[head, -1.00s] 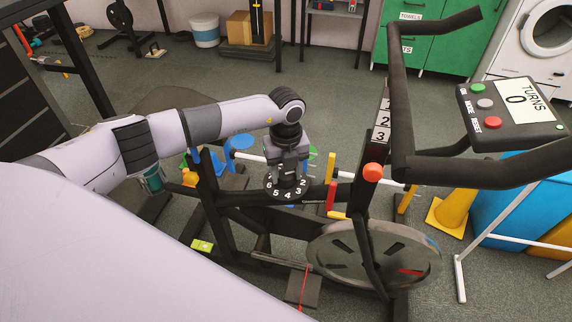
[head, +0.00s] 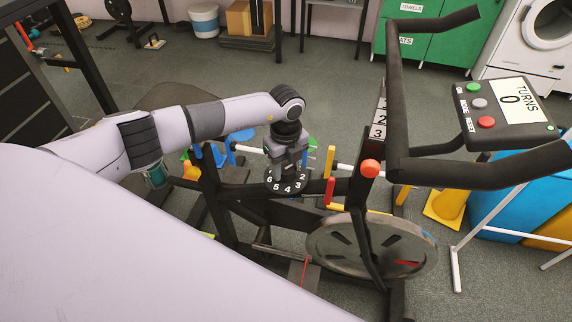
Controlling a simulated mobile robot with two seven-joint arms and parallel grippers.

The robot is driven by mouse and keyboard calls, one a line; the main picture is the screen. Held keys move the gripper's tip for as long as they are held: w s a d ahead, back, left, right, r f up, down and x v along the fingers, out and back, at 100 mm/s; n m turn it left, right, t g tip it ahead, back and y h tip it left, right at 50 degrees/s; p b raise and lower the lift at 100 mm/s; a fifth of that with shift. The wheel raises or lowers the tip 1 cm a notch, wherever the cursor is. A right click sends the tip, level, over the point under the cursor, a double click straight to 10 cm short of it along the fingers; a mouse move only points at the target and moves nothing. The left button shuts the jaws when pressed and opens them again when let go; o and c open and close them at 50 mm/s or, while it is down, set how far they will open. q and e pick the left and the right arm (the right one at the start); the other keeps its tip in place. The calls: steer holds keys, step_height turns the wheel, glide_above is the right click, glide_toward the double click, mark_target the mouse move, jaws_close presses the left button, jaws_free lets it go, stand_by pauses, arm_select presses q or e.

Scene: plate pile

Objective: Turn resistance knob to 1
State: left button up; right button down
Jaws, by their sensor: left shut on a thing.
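The resistance knob sits on the exercise bike's black frame, on a round black dial (head: 286,187) with white numbers. The numbers 6, 5, 4, 3 and 2 show along the dial's near edge. The far part of the dial, with any 1 on it, is hidden behind my gripper. My left gripper (head: 287,172) points straight down over the dial and is shut on the knob. The knob itself is mostly covered by the fingers, and I cannot read its pointer. My right gripper is out of view.
The black handlebar (head: 398,100) and a console reading TURNS 0 (head: 512,101) stand to the right. The flywheel (head: 340,250) is below.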

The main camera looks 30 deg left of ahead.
mark_target(286, 169)
arm_select(q)
steer(key=o, duration=1.1)
steer(key=shift+c, duration=0.2)
steer(key=shift+r, duration=0.5)
step_height(286, 169, up, 5)
steer(key=shift+r+p, duration=0.1)
steer(key=shift+p, duration=0.2)
steer(key=shift+r, duration=0.45)
